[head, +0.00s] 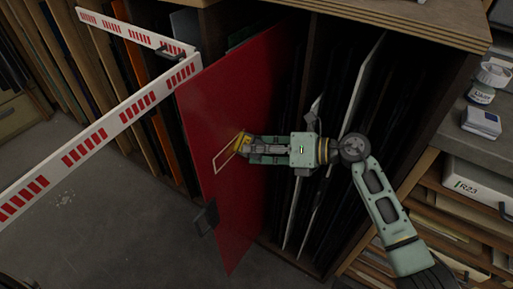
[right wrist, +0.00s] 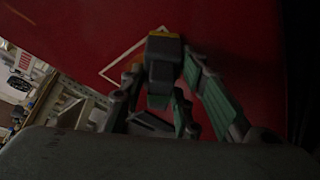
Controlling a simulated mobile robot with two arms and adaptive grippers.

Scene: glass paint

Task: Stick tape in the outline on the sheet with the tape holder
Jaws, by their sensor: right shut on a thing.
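The red sheet (head: 230,105) stands upright, its lower part reaching out of the wooden rack. A white rectangular outline (head: 222,168) is on its face; part of it also shows in the right wrist view (right wrist: 122,58). My right gripper (head: 245,146) is shut on the yellow and dark tape holder (head: 240,143), at the outline's upper right edge. In the right wrist view the tape holder (right wrist: 163,62) is between the fingers, in front of the sheet. Whether it touches the sheet, I cannot tell. No tape strip is clearly seen. My left gripper is not in view.
A white and red striped barrier (head: 110,125) crosses the left side and meets the sheet's upper left. A dark clamp-like block (head: 205,217) is at the sheet's lower left edge. Dark panels (head: 330,130) fill the rack behind my right arm. Jars and boxes stand on the right counter (head: 455,130).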

